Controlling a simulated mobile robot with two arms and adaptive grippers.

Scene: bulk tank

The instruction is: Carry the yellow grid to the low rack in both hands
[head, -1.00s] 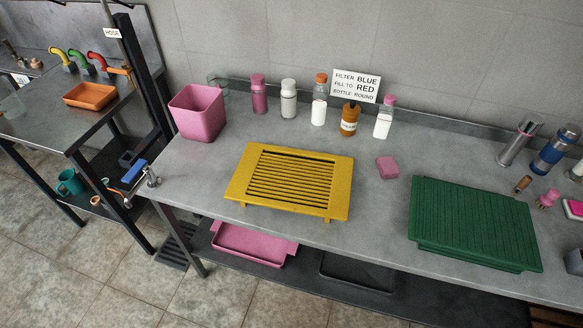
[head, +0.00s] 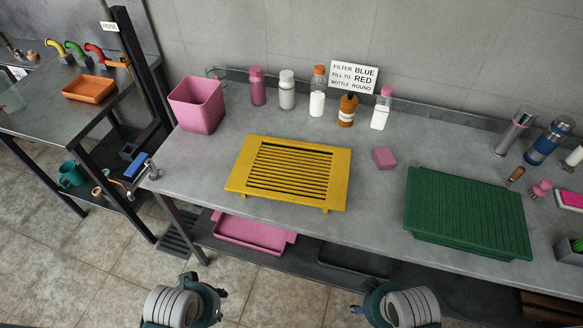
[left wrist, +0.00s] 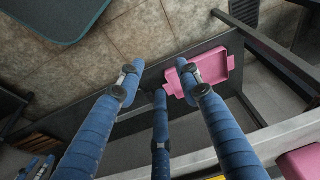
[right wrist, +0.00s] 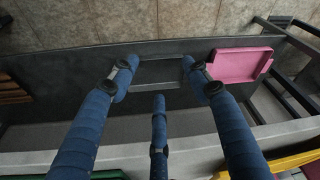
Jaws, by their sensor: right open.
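The yellow grid (head: 337,178), a slatted plate on short legs, stands on the grey bench, left of its middle. A yellow edge also shows at the bottom right of the right wrist view (right wrist: 296,160). My left gripper (head: 205,286) and right gripper (head: 364,297) are at the bottom of the head view, in front of the bench and apart from the grid. Their spread fingers, with nothing between them, show in the left wrist view (left wrist: 160,77) and right wrist view (right wrist: 159,75). A dark slatted rack (head: 176,240) is low at the bench's left end; I cannot tell if it is the low rack.
A pink tray (head: 250,236) and a black frame (head: 352,260) lie on the lower shelf. A pink bin (head: 197,105), several bottles, a pink block (head: 384,158) and a green ribbed board (head: 467,213) are around the grid.

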